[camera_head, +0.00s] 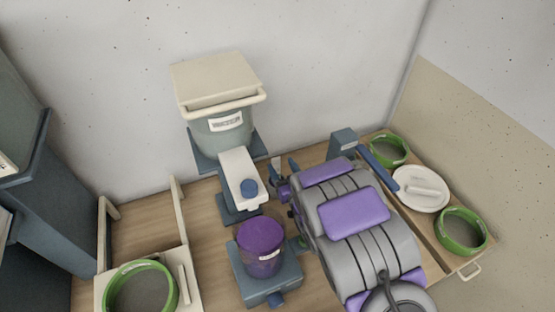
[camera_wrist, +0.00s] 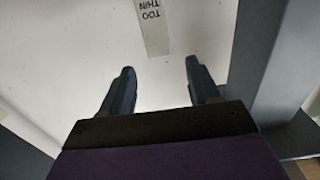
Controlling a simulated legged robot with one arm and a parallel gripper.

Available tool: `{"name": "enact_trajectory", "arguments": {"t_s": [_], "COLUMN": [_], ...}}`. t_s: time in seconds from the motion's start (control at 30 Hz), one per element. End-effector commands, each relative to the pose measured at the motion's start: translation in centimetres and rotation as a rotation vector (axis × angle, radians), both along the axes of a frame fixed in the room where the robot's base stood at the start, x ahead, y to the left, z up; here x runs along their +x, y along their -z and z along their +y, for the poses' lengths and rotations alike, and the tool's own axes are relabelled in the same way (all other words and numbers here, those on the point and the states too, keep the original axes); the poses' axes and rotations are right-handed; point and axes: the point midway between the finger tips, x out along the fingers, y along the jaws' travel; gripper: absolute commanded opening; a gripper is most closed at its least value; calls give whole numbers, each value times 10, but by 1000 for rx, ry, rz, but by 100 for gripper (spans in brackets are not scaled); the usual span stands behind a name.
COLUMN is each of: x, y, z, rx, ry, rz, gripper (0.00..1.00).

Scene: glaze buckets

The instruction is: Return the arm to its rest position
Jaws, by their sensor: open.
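My arm is grey and purple and reaches across the right half of the bench in the head view. My gripper (camera_head: 284,168) is at its far end, just right of the white dispensing spout under the large bucket. In the wrist view my gripper (camera_wrist: 160,66) shows two dark fingers spread apart with nothing between them. Beyond the fingers is a pale surface with an upside-down label (camera_wrist: 151,24) reading "TOO THIN". The arm hides part of the bench and whatever lies behind it.
A lidded bucket (camera_head: 222,128) stands at the back. A purple container (camera_head: 261,248) sits on a blue-grey base (camera_head: 268,288) left of my arm. Green-rimmed bowls stand front left (camera_head: 140,290) and right (camera_head: 461,231). A white dish (camera_head: 421,190) lies right. A dark cabinet (camera_head: 35,200) stands left.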

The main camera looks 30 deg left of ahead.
Motion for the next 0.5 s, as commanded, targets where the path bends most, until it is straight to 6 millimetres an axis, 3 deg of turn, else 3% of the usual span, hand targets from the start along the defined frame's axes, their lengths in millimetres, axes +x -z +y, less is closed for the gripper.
{"name": "enact_trajectory", "arguments": {"t_s": [0.2,0.5], "x": [-15,-16], "y": [1,1], "z": [-18,-18], "rx": [-3,-3], "ry": [1,0], "rz": [3,0], "gripper": [62,62]}}
